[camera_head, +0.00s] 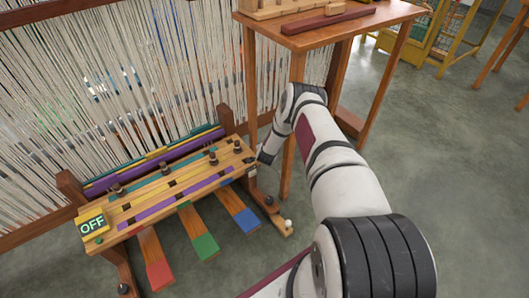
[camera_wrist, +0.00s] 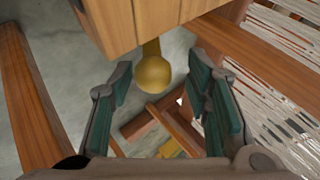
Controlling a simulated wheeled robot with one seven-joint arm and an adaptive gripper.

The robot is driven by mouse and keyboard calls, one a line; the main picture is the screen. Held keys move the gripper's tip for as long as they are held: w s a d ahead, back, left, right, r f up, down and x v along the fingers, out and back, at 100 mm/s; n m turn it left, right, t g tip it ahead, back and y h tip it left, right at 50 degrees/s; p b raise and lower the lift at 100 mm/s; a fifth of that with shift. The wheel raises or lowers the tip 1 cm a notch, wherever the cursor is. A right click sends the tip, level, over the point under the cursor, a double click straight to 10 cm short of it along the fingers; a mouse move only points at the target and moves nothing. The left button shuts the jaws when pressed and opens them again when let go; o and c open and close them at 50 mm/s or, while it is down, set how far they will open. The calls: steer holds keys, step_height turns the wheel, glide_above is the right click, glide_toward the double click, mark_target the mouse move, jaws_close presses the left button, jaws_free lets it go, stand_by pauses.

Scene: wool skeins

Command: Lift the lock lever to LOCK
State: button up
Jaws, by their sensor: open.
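A round brass-coloured knob (camera_wrist: 152,75) on a short stem sticks out from beside a wooden block (camera_wrist: 150,20) in the wrist view; it looks like the lock lever's end. My gripper (camera_wrist: 160,68) is open, with one green-padded finger on each side of the knob and a gap on both sides; I see no contact. In the head view my gripper (camera_head: 268,150) is at the right end of the loom's pedal bench (camera_head: 165,190), and the brass knob cannot be made out there. No LOCK marking is readable.
Red (camera_head: 160,275), green (camera_head: 205,247) and blue (camera_head: 246,221) pedals slope out below. Loom threads (camera_head: 130,80) stand behind. A wooden table (camera_head: 330,25) is close behind my arm. Open floor lies to the right.

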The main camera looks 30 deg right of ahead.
steer(key=shift+s+r, duration=0.1)
steer(key=v, duration=1.1)
steer(key=shift+s+a+r, duration=0.15)
steer(key=shift+s+r, duration=0.1)
steer(key=shift+r, duration=0.05)
